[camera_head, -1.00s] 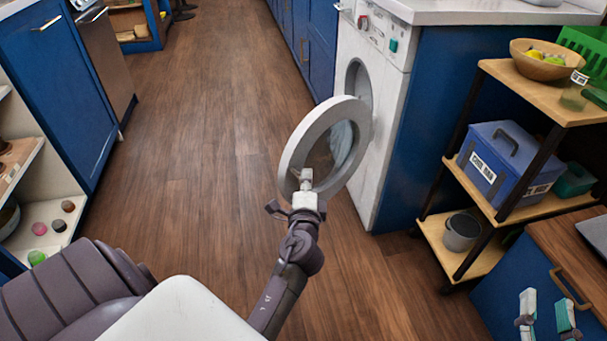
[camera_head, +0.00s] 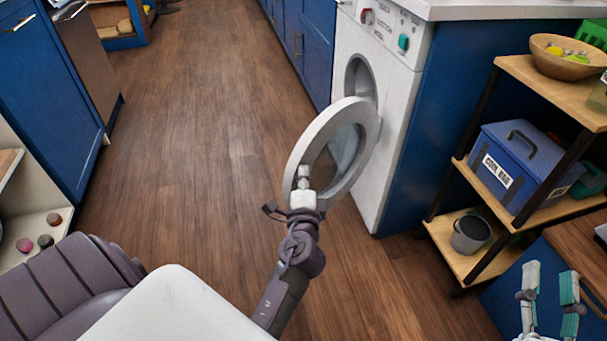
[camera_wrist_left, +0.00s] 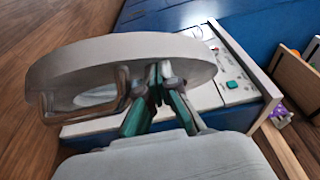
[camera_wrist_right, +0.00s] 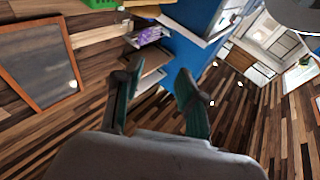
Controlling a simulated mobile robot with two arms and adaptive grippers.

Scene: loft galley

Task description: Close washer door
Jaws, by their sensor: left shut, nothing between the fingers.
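The white washer (camera_head: 400,100) stands at the end of the counter, its round opening (camera_head: 358,78) visible. Its round door (camera_head: 361,117) stands open, swung out toward me, with a grey rim and a glass centre. My left gripper (camera_head: 304,175) is shut and empty, with its tips at the near face of the door's rim. In the left wrist view the shut fingertips (camera_wrist_left: 160,72) are against or very near the door (camera_wrist_left: 90,62); contact is hard to tell. My right gripper (camera_head: 546,270) is open and empty at the lower right, away from the washer.
A wooden shelf unit (camera_head: 462,260) stands right of the washer, holding a blue box (camera_head: 517,160), a grey bucket (camera_head: 470,233) and a bowl (camera_head: 566,58). Blue cabinets (camera_head: 45,100) line the left side. The wooden floor (camera_head: 200,130) between is clear.

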